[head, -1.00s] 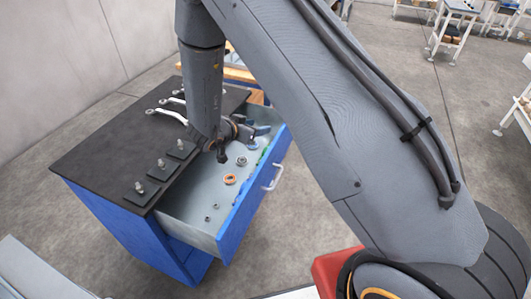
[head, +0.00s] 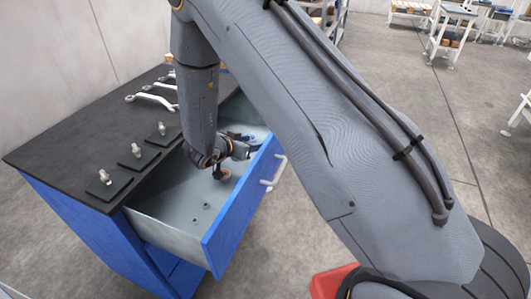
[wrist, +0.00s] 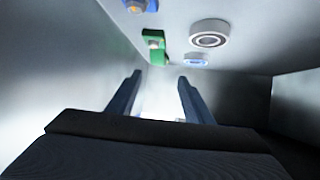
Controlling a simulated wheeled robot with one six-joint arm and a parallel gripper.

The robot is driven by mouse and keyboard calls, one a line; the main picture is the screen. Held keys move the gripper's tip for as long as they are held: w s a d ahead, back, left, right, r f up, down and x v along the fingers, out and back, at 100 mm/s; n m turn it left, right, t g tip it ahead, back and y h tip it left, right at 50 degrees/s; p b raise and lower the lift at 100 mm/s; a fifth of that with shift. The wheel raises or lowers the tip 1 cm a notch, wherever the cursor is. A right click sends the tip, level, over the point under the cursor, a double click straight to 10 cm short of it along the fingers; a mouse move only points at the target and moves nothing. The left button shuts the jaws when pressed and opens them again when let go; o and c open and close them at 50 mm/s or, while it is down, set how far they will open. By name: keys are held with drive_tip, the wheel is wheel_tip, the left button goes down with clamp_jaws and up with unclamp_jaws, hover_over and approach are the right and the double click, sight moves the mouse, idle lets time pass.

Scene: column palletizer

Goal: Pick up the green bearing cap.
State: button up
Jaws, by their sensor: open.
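In the wrist view, a green bearing cap (wrist: 155,50) lies in the drawer, with a pale metal part showing at its middle. My gripper (wrist: 160,76) is open, its two dark fingers pointing toward the cap with nothing between them. The cap appears just beyond the fingertips, nearer the left one. In the head view, my gripper (head: 244,149) is low inside the open drawer (head: 236,224), and I cannot make out the cap there.
A ring bearing (wrist: 209,38) and a blue-and-white part (wrist: 195,60) lie right of the cap. A blue piece (wrist: 139,5) is farther left. Drawer walls surround the gripper. Wrenches (head: 152,100) and posts on plates (head: 130,155) sit on the black cabinet top.

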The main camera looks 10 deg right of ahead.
drive_tip(key=x, duration=0.4)
drive_tip(key=p+x, duration=0.1)
drive_tip(key=x, duration=0.3)
drive_tip(key=shift+s+d+f, duration=0.15)
drive_tip(key=shift+s, duration=0.1)
clamp_jaws()
